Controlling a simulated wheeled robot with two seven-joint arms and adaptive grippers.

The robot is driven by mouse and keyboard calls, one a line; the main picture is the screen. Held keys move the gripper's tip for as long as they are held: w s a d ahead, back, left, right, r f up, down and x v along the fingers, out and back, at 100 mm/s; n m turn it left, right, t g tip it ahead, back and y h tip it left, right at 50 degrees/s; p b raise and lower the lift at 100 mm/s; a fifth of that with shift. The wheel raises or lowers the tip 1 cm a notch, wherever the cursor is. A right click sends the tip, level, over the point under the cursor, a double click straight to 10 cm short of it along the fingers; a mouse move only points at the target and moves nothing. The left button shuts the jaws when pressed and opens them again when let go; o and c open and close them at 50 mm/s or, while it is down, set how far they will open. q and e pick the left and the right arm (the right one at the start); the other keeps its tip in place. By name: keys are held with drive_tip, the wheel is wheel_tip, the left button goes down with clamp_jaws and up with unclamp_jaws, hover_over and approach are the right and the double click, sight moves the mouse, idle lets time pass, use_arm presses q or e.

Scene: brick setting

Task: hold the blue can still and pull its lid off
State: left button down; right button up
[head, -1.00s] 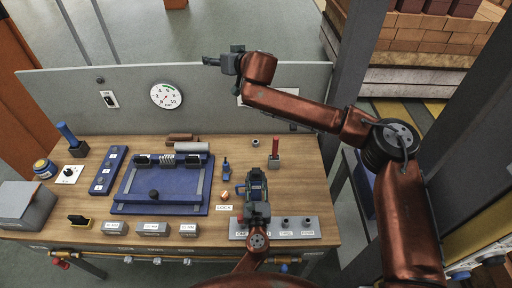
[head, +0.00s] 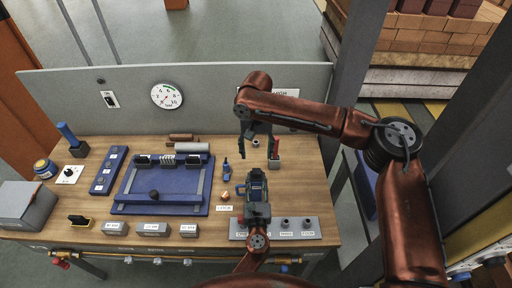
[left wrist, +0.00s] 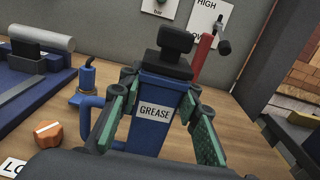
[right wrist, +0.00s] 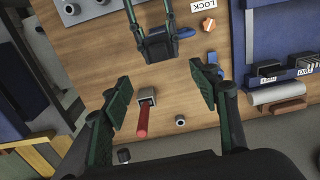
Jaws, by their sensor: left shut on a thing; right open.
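The blue can (left wrist: 152,128) with a GREASE label and a side handle stands upright on the bench. Its black lid (left wrist: 164,69), with a block-shaped knob (left wrist: 175,38), sits on top. My left gripper (left wrist: 160,98) is shut on the can, one green pad on each side. In the head view that left gripper (head: 257,188) partly hides the can. My right gripper (head: 258,146) is open and empty, pointing down over the back of the bench, behind the can. In the right wrist view its pads (right wrist: 160,76) are apart, with the can beyond them near the top.
A red-handled tool (right wrist: 142,122) stands upright in a grey holder near my right gripper, with a small grey ring (right wrist: 180,122) beside it. An orange knob (left wrist: 48,133) and the blue fixture (head: 160,208) lie left of the can. A grey panel (head: 180,105) closes the back.

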sight(256, 169)
wheel_tip(256, 169, down, 10)
drive_tip(key=shift+f, duration=0.2)
idle(0.3)
drive_tip(key=c, duration=1.4)
drive_tip(key=shift+w+r, duration=0.1)
drive_tip(key=shift+r, duration=0.2)
drive_tip(key=shift+r, duration=0.9)
